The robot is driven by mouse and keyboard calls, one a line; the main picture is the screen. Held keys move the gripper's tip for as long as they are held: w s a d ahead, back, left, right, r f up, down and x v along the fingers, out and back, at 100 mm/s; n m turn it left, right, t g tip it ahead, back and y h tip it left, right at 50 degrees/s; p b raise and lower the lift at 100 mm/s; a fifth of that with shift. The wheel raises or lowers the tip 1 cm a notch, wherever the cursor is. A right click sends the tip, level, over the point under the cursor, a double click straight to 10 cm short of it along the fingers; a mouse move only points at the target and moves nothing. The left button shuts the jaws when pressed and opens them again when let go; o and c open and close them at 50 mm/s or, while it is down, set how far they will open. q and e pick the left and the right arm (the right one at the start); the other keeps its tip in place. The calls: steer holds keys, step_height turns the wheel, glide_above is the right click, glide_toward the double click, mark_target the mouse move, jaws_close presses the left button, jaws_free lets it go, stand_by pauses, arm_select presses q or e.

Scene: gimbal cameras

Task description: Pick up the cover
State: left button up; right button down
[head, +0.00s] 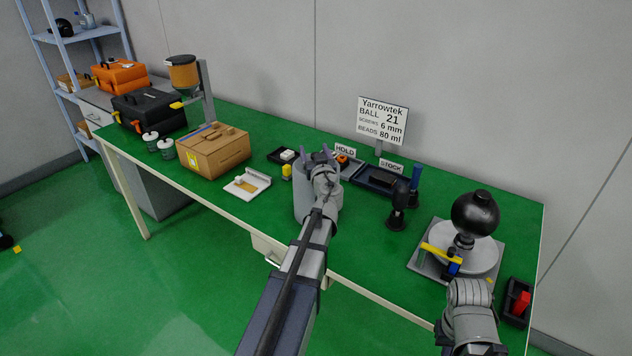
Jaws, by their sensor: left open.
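I cannot tell for certain which thing is the cover. My left gripper (318,157) is open, its two fingers spread above the green bench near its middle. A grey cylindrical container (302,201) stands under and behind its wrist, partly hidden by my arm; whether they touch is unclear. A dark ball (475,213) sits above a round white plate (487,257) at the right, with a yellow bar (441,254) and a blue part beside it.
A cardboard box (213,150), white tray (247,184) and hopper stand (206,92) are at left. Black (149,111) and orange cases lie beyond. Dark trays (381,180), a sign (382,118) and black upright tools (397,207) are behind. A dark bin (516,302) holds something red.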

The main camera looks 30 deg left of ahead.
arm_select(q)
steer(key=shift+w, duration=0.1)
steer(key=shift+c, duration=0.2)
jaws_close()
stand_by(1.1)
